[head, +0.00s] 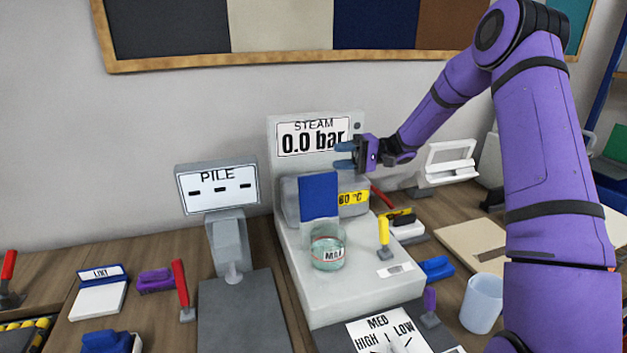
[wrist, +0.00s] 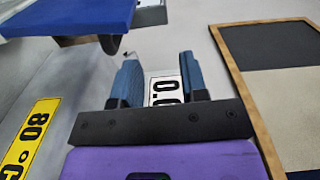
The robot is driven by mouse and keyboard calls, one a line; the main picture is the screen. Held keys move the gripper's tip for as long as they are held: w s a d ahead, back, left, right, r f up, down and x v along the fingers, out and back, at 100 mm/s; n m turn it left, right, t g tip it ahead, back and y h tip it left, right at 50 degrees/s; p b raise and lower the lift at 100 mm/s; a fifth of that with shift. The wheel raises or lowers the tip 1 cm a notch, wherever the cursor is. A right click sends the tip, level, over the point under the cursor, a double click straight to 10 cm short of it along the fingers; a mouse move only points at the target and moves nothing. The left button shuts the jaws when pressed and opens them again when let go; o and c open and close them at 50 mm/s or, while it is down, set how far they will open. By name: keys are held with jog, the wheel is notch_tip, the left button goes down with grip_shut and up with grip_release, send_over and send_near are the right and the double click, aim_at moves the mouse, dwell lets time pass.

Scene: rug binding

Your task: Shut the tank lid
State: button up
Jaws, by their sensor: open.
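The steam machine (head: 352,285) is a pale grey unit in the middle of the bench. A clear tank (head: 328,250) with greenish water and a MAX label is set in its top, and its mouth looks uncovered. A blue panel (head: 319,196), which looks like the tank lid, stands upright behind the tank. A blue slab with a dark bracket, likely the same lid (wrist: 75,17), shows at upper left in the wrist view. My gripper (head: 345,156) is open and empty, above and right of the lid, in front of the display. Its two blue fingers (wrist: 160,82) are apart.
The display (head: 312,137) reads 0.0 bar, and a yellow label (head: 353,198) reads 80 °C. A yellow-handled lever (head: 384,232) stands right of the tank. The PILE gauge (head: 217,190) stands at left. A translucent cup (head: 482,303) is at right.

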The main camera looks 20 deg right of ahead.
aim_at(314, 181)
notch_tip(314, 181, down, 6)
jog(key=a, duration=0.7)
jog(key=shift+a, duration=0.3)
jog(key=shift+s, duration=0.1)
grip_shut()
